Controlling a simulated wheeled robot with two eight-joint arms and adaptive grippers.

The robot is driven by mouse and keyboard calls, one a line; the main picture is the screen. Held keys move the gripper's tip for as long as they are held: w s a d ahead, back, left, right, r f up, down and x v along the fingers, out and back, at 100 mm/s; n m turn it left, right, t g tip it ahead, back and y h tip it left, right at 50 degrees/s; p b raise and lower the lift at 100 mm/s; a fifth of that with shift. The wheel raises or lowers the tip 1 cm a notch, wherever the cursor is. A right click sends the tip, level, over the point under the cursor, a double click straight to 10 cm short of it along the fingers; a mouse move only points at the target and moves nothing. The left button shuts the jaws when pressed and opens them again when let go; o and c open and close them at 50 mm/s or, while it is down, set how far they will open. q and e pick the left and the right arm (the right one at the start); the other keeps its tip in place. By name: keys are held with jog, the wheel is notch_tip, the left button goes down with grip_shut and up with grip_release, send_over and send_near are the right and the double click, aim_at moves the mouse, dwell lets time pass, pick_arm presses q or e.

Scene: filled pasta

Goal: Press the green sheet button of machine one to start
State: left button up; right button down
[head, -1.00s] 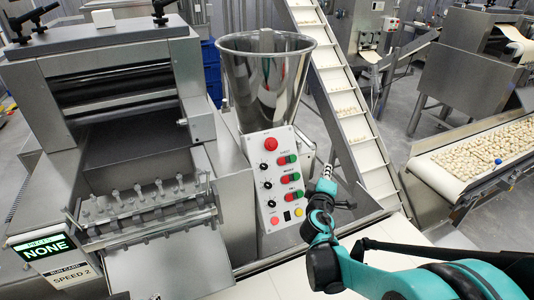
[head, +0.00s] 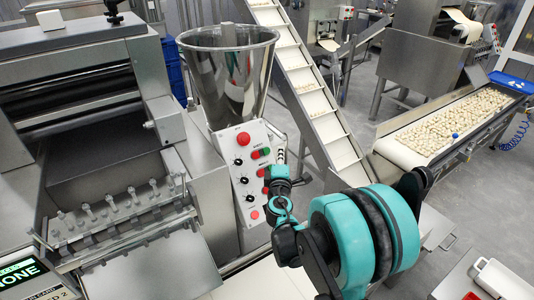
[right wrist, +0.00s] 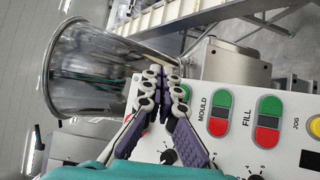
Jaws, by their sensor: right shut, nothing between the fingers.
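The control panel (head: 243,190) of the machine at left is white, with a round red button (head: 243,138) at its top. The uppermost green and red pair, with its green half (head: 265,151), is the sheet pair by its place; its label is too small to read. My right gripper (head: 280,152) is shut and empty, just right of this pair in the head view. In the right wrist view the gripper (right wrist: 167,80) is in front of the panel, left of the MOULD green button (right wrist: 222,99), and hides the panel there. Contact cannot be told. My left gripper is out of view.
A steel hopper (head: 228,75) stands right behind the panel. A cleated conveyor (head: 312,95) rises at its right. The FILL green button (right wrist: 270,106) and black knobs are close to the gripper. A pasta belt (head: 400,152) is further right.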

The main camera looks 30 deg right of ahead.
aim_at(271, 153)
jog(key=shift+w+a+f+b, duration=0.1)
jog(key=shift+w+f+b, duration=0.45)
jog(key=shift+w, duration=0.4)
jog(key=shift+w+a+f+b, duration=0.1)
jog(key=shift+w+f+b, duration=0.2)
jog(key=shift+w+f, duration=0.45)
jog(key=shift+w+a+f+b, duration=0.1)
jog(key=shift+w+f+b, duration=0.35)
jog(key=shift+w, duration=0.65)
jog(key=shift+w+f+b, duration=0.2)
jog(key=shift+w+b, duration=0.1)
jog(key=shift+w, duration=0.05)
jog(key=shift+w+f+b, duration=0.25)
jog(key=shift+w+b, duration=0.05)
jog(key=shift+w, duration=0.05)
jog(key=shift+r, duration=0.1)
jog(key=shift+s+r+p, duration=0.3)
jog(key=shift+s+r, duration=0.05)
jog(key=shift+s, duration=0.35)
